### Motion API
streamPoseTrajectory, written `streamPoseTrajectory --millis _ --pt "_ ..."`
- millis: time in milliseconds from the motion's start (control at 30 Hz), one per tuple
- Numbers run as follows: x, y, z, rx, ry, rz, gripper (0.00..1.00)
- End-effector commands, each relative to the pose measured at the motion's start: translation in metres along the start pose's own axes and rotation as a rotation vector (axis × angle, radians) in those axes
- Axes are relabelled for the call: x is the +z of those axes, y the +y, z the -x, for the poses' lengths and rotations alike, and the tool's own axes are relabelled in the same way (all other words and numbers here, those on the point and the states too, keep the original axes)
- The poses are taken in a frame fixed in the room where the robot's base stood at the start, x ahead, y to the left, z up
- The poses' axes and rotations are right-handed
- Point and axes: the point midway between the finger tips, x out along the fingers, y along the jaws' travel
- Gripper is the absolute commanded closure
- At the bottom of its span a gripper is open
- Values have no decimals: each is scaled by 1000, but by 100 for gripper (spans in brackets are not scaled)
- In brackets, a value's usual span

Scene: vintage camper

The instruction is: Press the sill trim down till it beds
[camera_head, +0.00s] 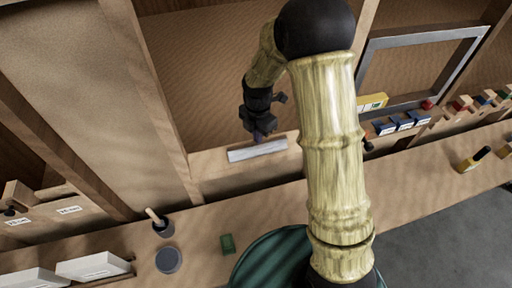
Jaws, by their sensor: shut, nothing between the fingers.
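The sill trim looks to be the pale grey strip (258,150) lying along the wooden ledge below the tan panel. My gripper (260,135) is shut and empty, pointing down at the strip's top near its middle. The fingertips look to be at or just above the strip, and I cannot tell whether they touch it. I cannot tell how deep the strip sits in the ledge. My arm hides the ledge to the right of the strip.
A grey frame (377,44) stands at the right, with small coloured boxes (403,123) below it. White boxes (93,266) stand at lower left.

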Motion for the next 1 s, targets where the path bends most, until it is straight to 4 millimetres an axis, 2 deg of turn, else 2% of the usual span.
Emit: streamPoseTrajectory --millis 1000 --pt "0 0 -12 0 0 -1 100"
